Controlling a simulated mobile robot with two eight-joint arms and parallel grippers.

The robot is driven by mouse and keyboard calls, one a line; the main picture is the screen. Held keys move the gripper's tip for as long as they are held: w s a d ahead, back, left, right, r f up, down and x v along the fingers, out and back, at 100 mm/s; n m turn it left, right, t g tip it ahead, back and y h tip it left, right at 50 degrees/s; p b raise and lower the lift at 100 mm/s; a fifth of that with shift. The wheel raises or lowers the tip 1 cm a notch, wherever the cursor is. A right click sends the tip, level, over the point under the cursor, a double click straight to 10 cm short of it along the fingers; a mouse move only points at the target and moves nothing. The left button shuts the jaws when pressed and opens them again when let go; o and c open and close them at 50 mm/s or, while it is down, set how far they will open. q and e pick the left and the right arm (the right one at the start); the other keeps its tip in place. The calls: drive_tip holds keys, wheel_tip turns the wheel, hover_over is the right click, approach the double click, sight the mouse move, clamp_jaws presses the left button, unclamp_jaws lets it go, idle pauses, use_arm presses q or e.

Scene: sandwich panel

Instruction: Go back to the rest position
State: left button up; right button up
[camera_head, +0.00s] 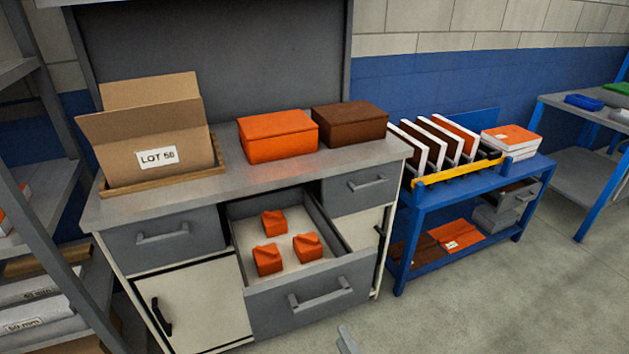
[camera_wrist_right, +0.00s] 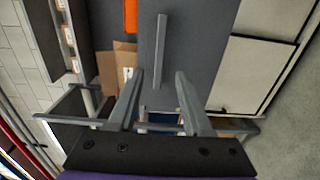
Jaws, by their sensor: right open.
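My right gripper (camera_wrist_right: 158,92) is open and empty in the right wrist view, its two fingers spread apart. A grey drawer front with a bar handle (camera_wrist_right: 160,50) shows beyond the fingers, apart from them. In the head view only a small grey tip of my right gripper (camera_head: 347,340) shows at the bottom edge, in front of the bench and below the open drawer (camera_head: 310,296). Three small orange pieces (camera_head: 273,222) lie in that drawer. My left gripper is not in view.
The workbench (camera_head: 235,170) carries a cardboard box (camera_head: 150,125) labelled LOT 58, an orange box (camera_head: 277,136) and a brown box (camera_head: 349,122). A blue cart (camera_head: 470,195) with panels stands right of it. A shelf rack (camera_head: 45,190) is at left. The floor (camera_head: 500,300) at right is clear.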

drive_tip(key=s+d+f+m+g+h, duration=0.1)
drive_tip(key=d+f+m+g+h, duration=0.55)
drive_tip(key=d+m, duration=0.55)
drive_tip(key=s+a+f+m+g, duration=0.3)
drive_tip(key=s+m+g, duration=0.3)
drive_tip(key=s+m, duration=0.45)
use_arm(q)
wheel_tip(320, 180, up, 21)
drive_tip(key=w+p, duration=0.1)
drive_tip(key=p, duration=1.7)
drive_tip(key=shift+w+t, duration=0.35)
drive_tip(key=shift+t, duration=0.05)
use_arm(e)
wheel_tip(320, 180, up, 21)
drive_tip(key=w, duration=0.1)
drive_tip(key=shift+a+n+t+y, duration=0.2)
drive_tip(key=shift+n+t+y, duration=0.15)
drive_tip(key=shift+n+y, duration=0.1)
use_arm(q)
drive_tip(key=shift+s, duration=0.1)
use_arm(e)
drive_tip(key=shift+f, duration=0.1)
